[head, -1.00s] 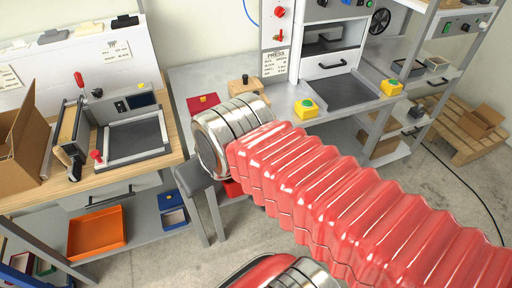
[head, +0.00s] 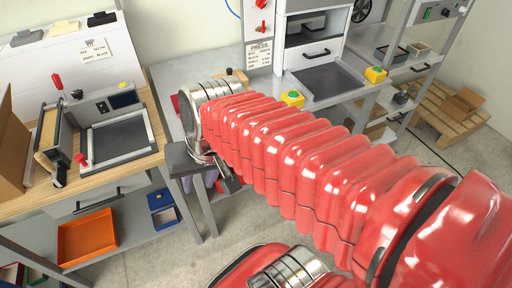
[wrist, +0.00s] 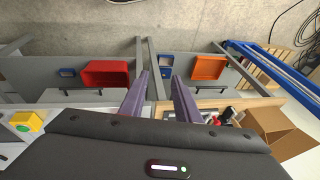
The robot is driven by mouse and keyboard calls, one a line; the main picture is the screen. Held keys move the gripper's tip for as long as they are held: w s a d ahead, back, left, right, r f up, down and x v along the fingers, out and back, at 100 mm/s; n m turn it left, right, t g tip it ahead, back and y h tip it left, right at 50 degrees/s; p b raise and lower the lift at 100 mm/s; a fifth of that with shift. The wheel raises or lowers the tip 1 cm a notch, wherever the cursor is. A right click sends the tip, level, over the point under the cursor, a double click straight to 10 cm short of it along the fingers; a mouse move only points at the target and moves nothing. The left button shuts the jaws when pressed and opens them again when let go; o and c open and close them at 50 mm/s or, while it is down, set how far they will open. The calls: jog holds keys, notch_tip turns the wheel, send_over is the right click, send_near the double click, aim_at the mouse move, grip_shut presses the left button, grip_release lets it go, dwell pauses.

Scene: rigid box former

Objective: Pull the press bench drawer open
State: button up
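The press bench (head: 222,62) has a grey top and carries the press. In the head view, my red arm covers its front, so its drawer is hidden there. In the wrist view, a dark bar handle (wrist: 75,91) shows along the bench's front edge at the left, probably the drawer's handle. My gripper (wrist: 160,75) shows two purple fingers, apart, with nothing between them. In the head view my gripper (head: 212,178) is partly hidden behind the arm, near the gap between the two benches. It looks clear of the handle.
A wooden-topped bench (head: 135,172) with its own handled drawer stands at the left. An orange tray (head: 88,238) and a blue bin (head: 164,210) sit on its lower shelf. A red bin (wrist: 105,74) sits under the press bench. Bare floor lies in front.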

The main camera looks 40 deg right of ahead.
jog(key=w+d+f+m+t+y, duration=0.1)
jog(key=w+d+f+m+y, duration=0.4)
jog(key=m, duration=0.8)
jog(key=w+d+f+m+t+y, duration=0.15)
jog(key=d+f+m+y, duration=0.35)
jog(key=f+m, duration=0.5)
jog(key=s+d+f+m+t+h, duration=0.2)
jog(key=d+f+m+t+h, duration=0.2)
jog(key=d+m, duration=0.7)
jog(key=s+d+f+m+t+h, duration=0.2)
jog(key=d+f+m+t+h, duration=0.3)
jog(key=d+f+m+t, duration=0.3)
jog(key=d+m, duration=0.4)
jog(key=m, duration=0.3)
jog(key=shift+w, duration=0.2)
jog(key=shift+w+a, duration=0.25)
jog(key=shift+w, duration=2)
jog(key=shift+w+a, duration=0.3)
jog(key=shift+w, duration=1.95)
jog(key=shift+w+a, duration=0.25)
jog(key=shift+w, duration=2)
jog(key=shift+c, duration=0.2)
